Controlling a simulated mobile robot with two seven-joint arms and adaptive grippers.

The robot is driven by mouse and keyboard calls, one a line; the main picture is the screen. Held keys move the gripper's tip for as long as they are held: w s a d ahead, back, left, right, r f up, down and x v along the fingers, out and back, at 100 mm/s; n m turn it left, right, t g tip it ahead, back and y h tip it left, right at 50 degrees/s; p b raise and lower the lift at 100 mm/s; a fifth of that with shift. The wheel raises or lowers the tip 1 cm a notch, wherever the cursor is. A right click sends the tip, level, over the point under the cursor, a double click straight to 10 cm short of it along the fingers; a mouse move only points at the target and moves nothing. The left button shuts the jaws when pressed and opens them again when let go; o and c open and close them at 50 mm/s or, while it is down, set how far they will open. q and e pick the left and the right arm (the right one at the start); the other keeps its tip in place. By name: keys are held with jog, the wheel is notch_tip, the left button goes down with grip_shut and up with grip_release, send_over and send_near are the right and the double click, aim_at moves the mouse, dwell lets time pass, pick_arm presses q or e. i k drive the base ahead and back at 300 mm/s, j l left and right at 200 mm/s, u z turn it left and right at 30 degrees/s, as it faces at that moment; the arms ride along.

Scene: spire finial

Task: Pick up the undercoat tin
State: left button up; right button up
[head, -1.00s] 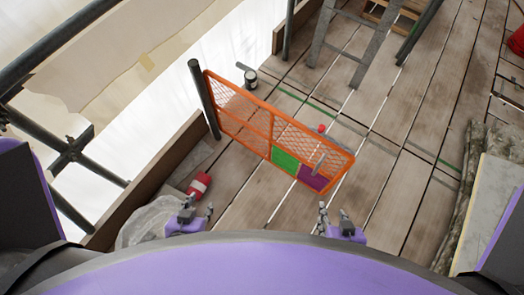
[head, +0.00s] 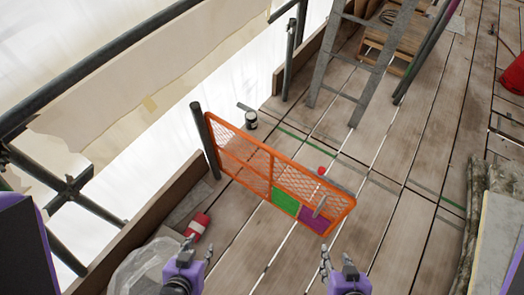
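A small dark tin with a pale label (head: 251,120) stands upright on the planks, beyond the orange mesh gate. It looks like the undercoat tin, but its label is too small to read. My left gripper (head: 199,250) is at the bottom of the head view, open and empty, well short of the tin and on the near side of the gate. My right gripper (head: 336,258) is also open and empty, at the bottom right of centre, far from the tin.
The orange mesh gate (head: 271,157) stands across the planks, hinged at a dark post. A red and white cylinder (head: 197,226) lies near my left gripper, by clear wrapping (head: 140,270). A grey ladder (head: 365,75) stands beyond. Planks right of the gate are mostly clear.

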aim_at(251, 119)
jog(key=i+l, duration=0.1)
jog(key=l, duration=0.55)
jog(key=l+u, duration=0.1)
jog(key=l, duration=0.6)
jog(key=i+l, duration=0.15)
jog(key=l, duration=0.2)
jog(key=i+l+u, duration=0.15)
jog(key=l, duration=0.2)
jog(key=i+l, duration=0.15)
jog(key=l, duration=0.2)
jog(key=i+l+u, duration=0.1)
jog(key=i+l, duration=0.2)
jog(key=i+l+u, duration=0.15)
jog(key=l, duration=0.4)
jog(key=i+l+u, duration=0.1)
jog(key=i, duration=0.4)
jog(key=i+l+u, duration=0.15)
jog(key=i, duration=0.3)
jog(key=i+l+u, duration=0.1)
jog(key=i, duration=0.4)
jog(key=i+j, duration=0.3)
jog(key=i, duration=0.15)
jog(key=i+j+u, duration=0.1)
jog(key=i+j, duration=0.25)
jog(key=i, duration=0.1)
